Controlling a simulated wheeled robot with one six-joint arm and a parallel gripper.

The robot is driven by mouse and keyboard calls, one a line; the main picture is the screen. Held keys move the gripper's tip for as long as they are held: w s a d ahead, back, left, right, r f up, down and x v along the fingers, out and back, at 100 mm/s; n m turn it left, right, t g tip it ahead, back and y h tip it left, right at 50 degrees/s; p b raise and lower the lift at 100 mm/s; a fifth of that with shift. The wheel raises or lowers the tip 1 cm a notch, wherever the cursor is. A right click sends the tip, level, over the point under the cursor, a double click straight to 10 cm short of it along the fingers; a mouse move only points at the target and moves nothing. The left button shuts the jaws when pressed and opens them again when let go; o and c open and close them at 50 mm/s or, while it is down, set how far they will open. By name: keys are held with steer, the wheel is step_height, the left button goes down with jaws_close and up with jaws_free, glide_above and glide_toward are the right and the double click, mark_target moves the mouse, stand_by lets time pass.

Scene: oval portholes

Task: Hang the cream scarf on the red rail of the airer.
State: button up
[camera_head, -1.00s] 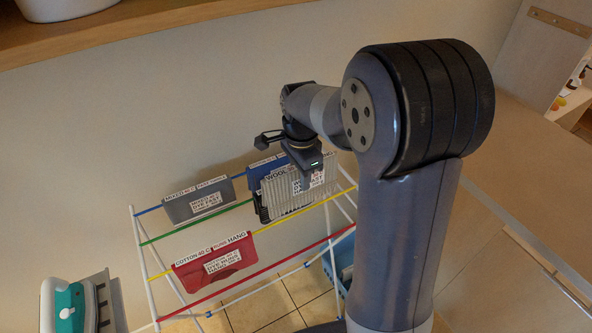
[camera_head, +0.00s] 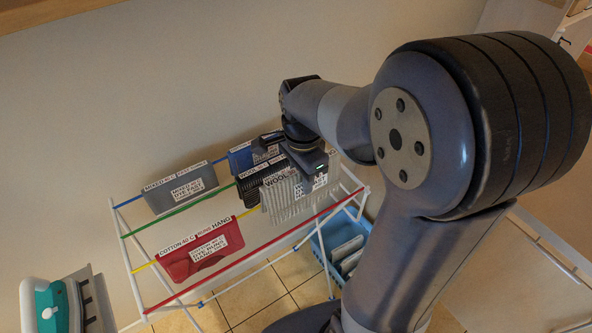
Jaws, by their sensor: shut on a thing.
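The cream scarf (camera_head: 286,204) hangs flat and ribbed, with white labels reading WOOL, from my gripper (camera_head: 300,178). My gripper is shut on its top edge; the fingertips are mostly hidden by the wrist and the labels. The white-framed airer has a red rail (camera_head: 257,252) along its front, with no cloth on it in view. The scarf shows above and behind the red rail in the picture, its lower edge overlapping the right part of the yellow rail (camera_head: 246,212). I cannot tell whether it touches that rail.
A red cloth (camera_head: 190,262) hangs on the yellow rail, left of the scarf. A grey cloth (camera_head: 168,200) and a blue cloth (camera_head: 239,158) hang further back, with a dark cloth (camera_head: 250,193) beside the scarf. A blue basket (camera_head: 327,238) stands at right; an iron (camera_head: 42,300) is at left.

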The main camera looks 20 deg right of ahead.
mark_target(311, 219)
steer(key=shift+s+d, duration=0.65)
steer(key=shift+s, duration=1.35)
steer(key=shift+f+b, duration=5.2)
steer(key=shift+f, duration=1.35)
steer(key=o, duration=1.2)
step_height(311, 219, up, 11)
steer(key=shift+f+p, duration=0.1)
steer(key=shift+p, duration=0.35)
